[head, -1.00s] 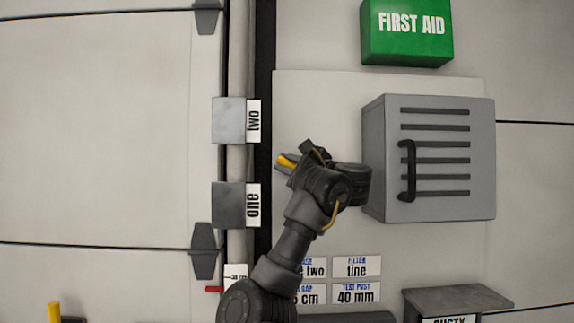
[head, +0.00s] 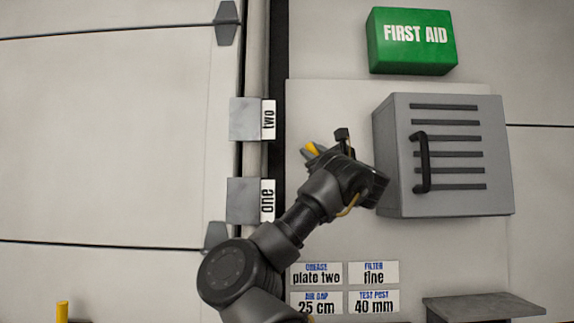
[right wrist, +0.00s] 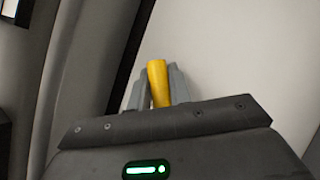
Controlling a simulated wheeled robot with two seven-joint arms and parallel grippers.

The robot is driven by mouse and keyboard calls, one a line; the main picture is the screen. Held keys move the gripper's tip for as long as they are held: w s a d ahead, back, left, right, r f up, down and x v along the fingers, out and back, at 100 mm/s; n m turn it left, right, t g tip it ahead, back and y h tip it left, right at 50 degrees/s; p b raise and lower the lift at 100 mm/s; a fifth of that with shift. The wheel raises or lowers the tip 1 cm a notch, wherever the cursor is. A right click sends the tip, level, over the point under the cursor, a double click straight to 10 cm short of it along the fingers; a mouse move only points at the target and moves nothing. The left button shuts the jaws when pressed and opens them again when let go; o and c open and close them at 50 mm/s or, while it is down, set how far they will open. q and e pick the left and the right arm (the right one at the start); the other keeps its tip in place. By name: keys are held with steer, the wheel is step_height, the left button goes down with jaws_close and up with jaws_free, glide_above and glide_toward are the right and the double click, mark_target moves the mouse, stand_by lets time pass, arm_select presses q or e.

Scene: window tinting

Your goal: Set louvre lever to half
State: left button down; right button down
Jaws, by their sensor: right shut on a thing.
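My right gripper (head: 312,149) is in front of the pale wall panel, between the plate labelled "one" and the grey louvred box (head: 446,195). In the right wrist view, its two grey fingers (right wrist: 157,88) are shut on a yellow rod-like piece (right wrist: 158,80). This yellow piece (head: 311,147) also shows at the fingertips in the head view. I cannot tell whether it is the louvre lever, or whether it is fixed to anything; its lower end is hidden. The box has several dark slots and a black upright handle (head: 422,163). My left gripper is not in view.
Grey plates labelled "two" (head: 244,119) and "one" (head: 242,201) stick out left of the gripper. A green first aid box (head: 414,57) is above. Small cards (head: 316,274) and a grey shelf (head: 484,307) are below. Another yellow post (head: 62,312) stands at bottom left.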

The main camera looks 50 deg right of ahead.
steer(key=shift+s+d+m, duration=0.1)
steer(key=shift+m, duration=0.2)
steer(key=shift+r, duration=0.1)
steer(key=c, duration=1.3)
jaws_free()
steer(key=b+v, duration=0.8)
steer(key=v, duration=0.2)
steer(key=shift+s+a+f, duration=0.2)
steer(key=shift+a+f, duration=0.05)
